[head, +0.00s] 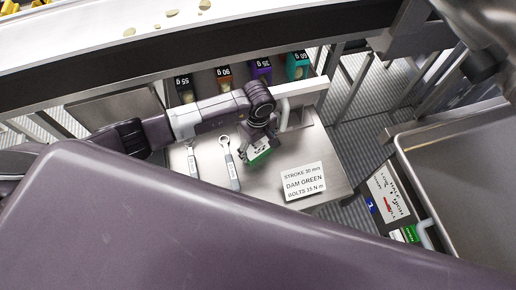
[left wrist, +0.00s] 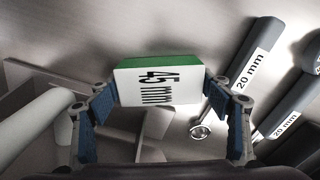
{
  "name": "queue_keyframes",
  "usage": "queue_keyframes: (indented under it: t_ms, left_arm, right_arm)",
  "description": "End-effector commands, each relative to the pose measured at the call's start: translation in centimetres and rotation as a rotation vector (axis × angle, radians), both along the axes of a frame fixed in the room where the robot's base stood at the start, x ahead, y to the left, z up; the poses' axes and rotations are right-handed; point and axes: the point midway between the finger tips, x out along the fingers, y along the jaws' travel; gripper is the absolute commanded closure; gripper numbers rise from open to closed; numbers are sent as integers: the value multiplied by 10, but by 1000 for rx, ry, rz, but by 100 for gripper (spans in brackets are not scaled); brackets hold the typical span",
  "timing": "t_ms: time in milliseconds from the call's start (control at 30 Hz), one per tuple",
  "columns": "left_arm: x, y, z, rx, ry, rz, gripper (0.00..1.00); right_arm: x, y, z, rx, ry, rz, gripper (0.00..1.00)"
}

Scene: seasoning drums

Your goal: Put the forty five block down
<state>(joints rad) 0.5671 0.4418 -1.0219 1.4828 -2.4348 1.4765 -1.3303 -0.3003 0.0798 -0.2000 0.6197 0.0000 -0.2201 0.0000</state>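The forty five block (head: 259,155) is green with a white face, and its "45 mm" label reads in the left wrist view (left wrist: 157,84). My left gripper (head: 263,143) has its two blue-padded fingers (left wrist: 157,90) on opposite sides of the block, shut on it. In the head view the block is over the steel worktop (head: 320,150). I cannot tell whether it touches the surface. My right gripper is not in view.
Small bins labelled 55, 90, 35 and 60 g (head: 262,67) line the back. Clear steel shows between block and card.

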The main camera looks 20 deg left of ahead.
Motion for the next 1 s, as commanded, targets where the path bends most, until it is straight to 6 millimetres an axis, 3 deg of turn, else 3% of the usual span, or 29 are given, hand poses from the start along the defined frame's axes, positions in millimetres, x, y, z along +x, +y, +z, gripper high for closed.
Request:
queue_keyframes:
  t_ms: [33,200,467,633,767,1000]
  left_arm:
    - [0,0,0,0,0,0,39]
    - [0,0,1,-1,-1,0,57]
    - [1,0,2,-1,-2,0,58]
    - [2,0,13,-1,-4,0,58]
    - [2,0,31,0,-6,-2,58]
    - [3,0,89,0,-9,-3,58]
  right_arm:
    - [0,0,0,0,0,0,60]
    - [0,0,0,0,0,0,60]
    - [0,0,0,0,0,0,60]
    - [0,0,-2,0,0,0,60]
    - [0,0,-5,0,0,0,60]
    - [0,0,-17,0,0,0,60]
